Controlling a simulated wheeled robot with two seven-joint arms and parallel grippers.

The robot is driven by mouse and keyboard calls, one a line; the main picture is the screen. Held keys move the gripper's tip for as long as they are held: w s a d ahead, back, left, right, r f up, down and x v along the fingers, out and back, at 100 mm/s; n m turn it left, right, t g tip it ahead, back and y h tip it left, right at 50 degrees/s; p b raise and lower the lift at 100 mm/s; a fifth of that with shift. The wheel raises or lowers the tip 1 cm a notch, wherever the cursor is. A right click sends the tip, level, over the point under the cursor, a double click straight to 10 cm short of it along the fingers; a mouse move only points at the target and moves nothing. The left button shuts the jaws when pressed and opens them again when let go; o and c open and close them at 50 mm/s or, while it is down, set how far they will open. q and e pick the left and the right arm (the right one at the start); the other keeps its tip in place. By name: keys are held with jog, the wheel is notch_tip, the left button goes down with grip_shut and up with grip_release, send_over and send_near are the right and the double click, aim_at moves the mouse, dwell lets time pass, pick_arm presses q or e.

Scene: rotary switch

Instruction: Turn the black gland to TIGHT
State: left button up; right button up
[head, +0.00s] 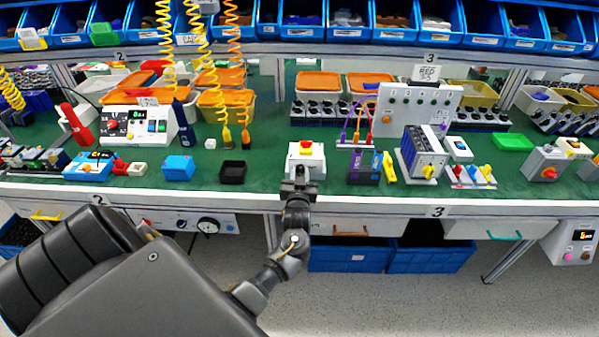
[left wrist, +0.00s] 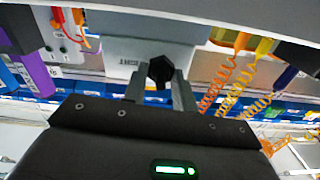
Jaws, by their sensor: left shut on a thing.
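The black gland (left wrist: 161,70) is a dark, faceted knob on the face of a light grey box (left wrist: 140,50) in the left wrist view. My left gripper (left wrist: 160,88) is shut on the gland, one finger on each side. In the head view, my left gripper (head: 299,185) reaches up to the front of the white box (head: 306,158), which has a yellow top with a red part. The gland is hidden there behind the gripper. My right gripper is not in view.
The bench's front edge (head: 400,206) runs below my gripper. Coiled cords hang at the back left.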

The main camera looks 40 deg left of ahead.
pick_arm(q)
jog(key=m+p, duration=0.2)
jog(key=m, duration=0.1)
jog(key=shift+r+p, duration=0.2)
jog(key=shift+p, duration=0.2)
jog(key=m+p, duration=0.3)
jog(key=m, duration=0.2)
jog(key=shift+d+f+m, duration=0.1)
jog(key=shift+m, duration=0.3)
jog(key=m+p, duration=0.3)
jog(key=m, duration=0.2)
jog(key=shift+f, duration=0.15)
jog(key=shift+f+m+p, duration=0.15)
jog(key=shift+m+p, duration=0.5)
jog(key=shift+m, duration=0.75)
jog(key=o, duration=1)
jog(key=shift+c, duration=0.2)
jog(key=shift+d, duration=0.1)
jog(key=v, duration=1)
jog(key=shift+s+d+b, duration=0.25)
jog(key=shift+s+b, duration=0.05)
